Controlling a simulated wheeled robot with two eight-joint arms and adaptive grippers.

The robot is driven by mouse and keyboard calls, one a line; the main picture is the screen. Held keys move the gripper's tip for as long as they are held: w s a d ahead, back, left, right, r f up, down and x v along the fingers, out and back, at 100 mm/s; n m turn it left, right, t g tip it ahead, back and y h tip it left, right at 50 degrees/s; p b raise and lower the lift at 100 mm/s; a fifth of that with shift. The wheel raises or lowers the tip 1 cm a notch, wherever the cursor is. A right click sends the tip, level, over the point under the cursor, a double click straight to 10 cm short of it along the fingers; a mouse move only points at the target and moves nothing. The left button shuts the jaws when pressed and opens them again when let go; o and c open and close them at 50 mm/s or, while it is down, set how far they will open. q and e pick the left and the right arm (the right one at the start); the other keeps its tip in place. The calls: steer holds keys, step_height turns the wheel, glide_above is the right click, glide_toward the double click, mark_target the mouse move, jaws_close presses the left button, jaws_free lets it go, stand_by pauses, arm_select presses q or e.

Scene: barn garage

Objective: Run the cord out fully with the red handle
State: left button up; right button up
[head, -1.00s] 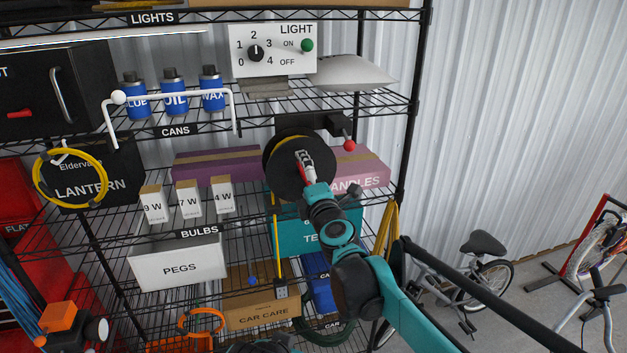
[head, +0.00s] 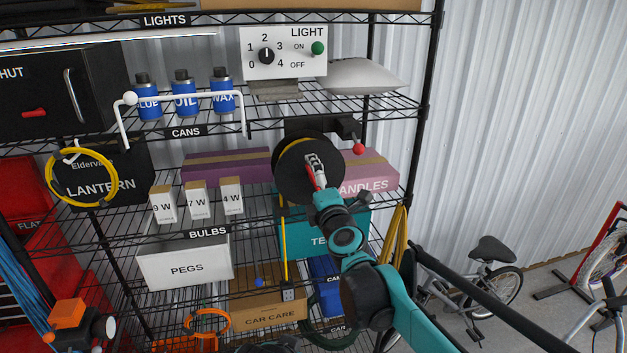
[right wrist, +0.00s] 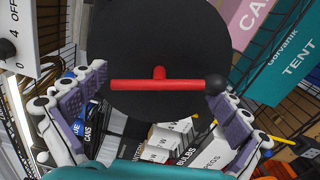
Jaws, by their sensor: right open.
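The cord reel is a black round drum (head: 285,185) hung under the shelf on a black bracket. Its yellow cord (head: 284,245) hangs straight down to a small grey end piece (head: 288,293) in front of the CAR CARE box. My right gripper (head: 313,165) is at the drum face. In the right wrist view its fingers (right wrist: 160,90) are open either side of the bar; I cannot tell whether they touch it.
A red ball knob (head: 359,149) sticks out right of the bracket. A pink CANDLES box (head: 375,172) and a teal TENT box (head: 352,225) are close behind the reel. White bulb boxes (head: 197,200) stand to the left. Bicycles stand on the floor to the right.

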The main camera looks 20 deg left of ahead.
steer(key=v, duration=1.1)
